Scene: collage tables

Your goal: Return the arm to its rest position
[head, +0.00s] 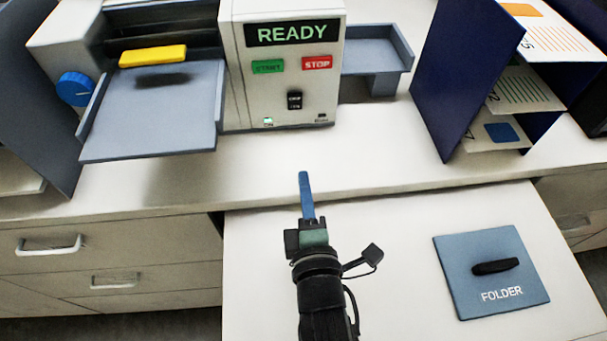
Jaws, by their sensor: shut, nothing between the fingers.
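My gripper (305,180) shows in the head view near the middle. Its blue fingers are shut together with nothing between them and point away towards the back counter. My black arm (322,300) comes up from the bottom edge of the picture. The gripper appears over the gap between the lower white table and the counter, and it looks clear of the machine. I cannot tell its exact height.
A machine with a READY display (292,33) stands on the counter (400,155), with a grey tray (150,115) at its left. A dark blue rack (455,70) holds sheets at right. A blue FOLDER plate (460,255) lies on the lower table (265,270).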

